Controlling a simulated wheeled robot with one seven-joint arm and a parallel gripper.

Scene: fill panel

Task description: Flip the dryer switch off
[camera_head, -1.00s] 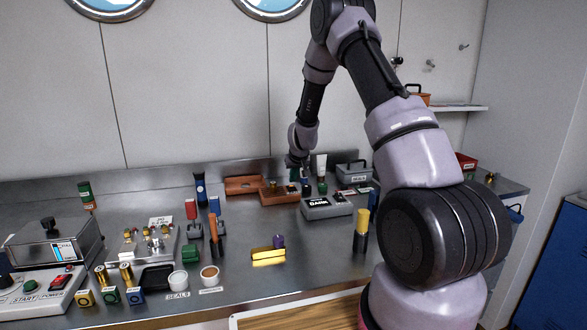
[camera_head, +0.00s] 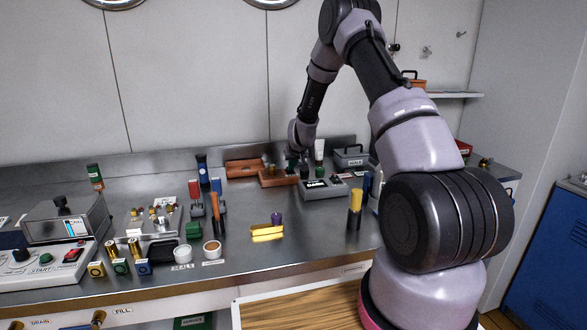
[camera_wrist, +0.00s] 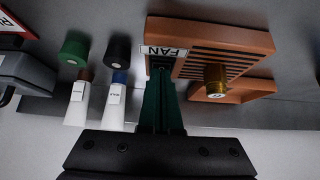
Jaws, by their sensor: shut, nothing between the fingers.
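The dryer is an orange-brown slatted box (camera_head: 277,179) at the back of the counter. The fingertips are right at the box's edge, just by the FAN label. The switch is not clearly visible there, and I cannot tell whether the tips touch it. In the head view my gripper (camera_head: 292,160) is small and partly hidden by the wrist.
A grey box (camera_head: 324,189) is in front of the dryer to the right. An orange tray (camera_head: 244,168) lies beside it. The counter's middle is fairly clear.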

